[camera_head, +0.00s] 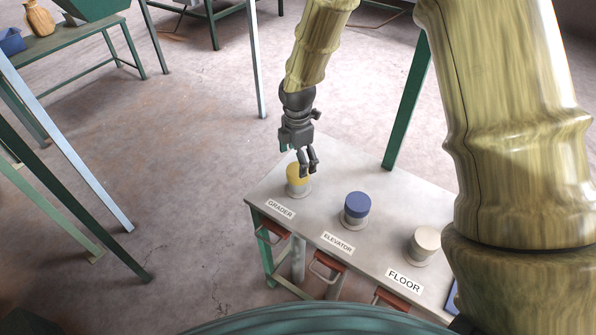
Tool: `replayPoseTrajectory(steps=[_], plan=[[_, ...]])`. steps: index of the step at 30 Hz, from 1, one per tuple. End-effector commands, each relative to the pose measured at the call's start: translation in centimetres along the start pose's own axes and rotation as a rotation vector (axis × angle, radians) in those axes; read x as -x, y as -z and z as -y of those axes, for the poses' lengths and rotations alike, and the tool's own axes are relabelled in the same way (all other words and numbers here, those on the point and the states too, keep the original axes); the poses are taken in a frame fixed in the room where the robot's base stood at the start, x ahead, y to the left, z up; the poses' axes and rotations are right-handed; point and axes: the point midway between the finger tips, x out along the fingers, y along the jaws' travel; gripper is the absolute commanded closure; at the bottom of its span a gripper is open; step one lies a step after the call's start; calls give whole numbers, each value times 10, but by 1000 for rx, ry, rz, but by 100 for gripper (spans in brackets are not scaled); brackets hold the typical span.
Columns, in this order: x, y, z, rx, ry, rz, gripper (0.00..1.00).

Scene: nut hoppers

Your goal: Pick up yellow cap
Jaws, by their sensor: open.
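The yellow cap (294,174) sits on a pale round base at the far left of the grey table, behind the label GRADER. My gripper (308,170) is open and points down at the cap, in front of its right side in this view. Its fingers hide part of the cap. I cannot tell whether the fingers touch it or how far above it they are.
A blue cap (357,204) stands by the label ELEVATOR and a cream cap (427,237) by the label FLOOR. The grey table (390,196) has a green post (408,105) at its back.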

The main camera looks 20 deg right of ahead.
Motion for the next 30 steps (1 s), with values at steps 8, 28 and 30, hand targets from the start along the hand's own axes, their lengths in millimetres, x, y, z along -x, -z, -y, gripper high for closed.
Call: replayPoseTrajectory(steps=[8, 28, 30], plan=[[-22, -1, 3, -2, 5, 0, 10], [-51, -1, 2, -2, 1, 0, 17], [-51, -1, 3, -2, 1, 0, 30]])
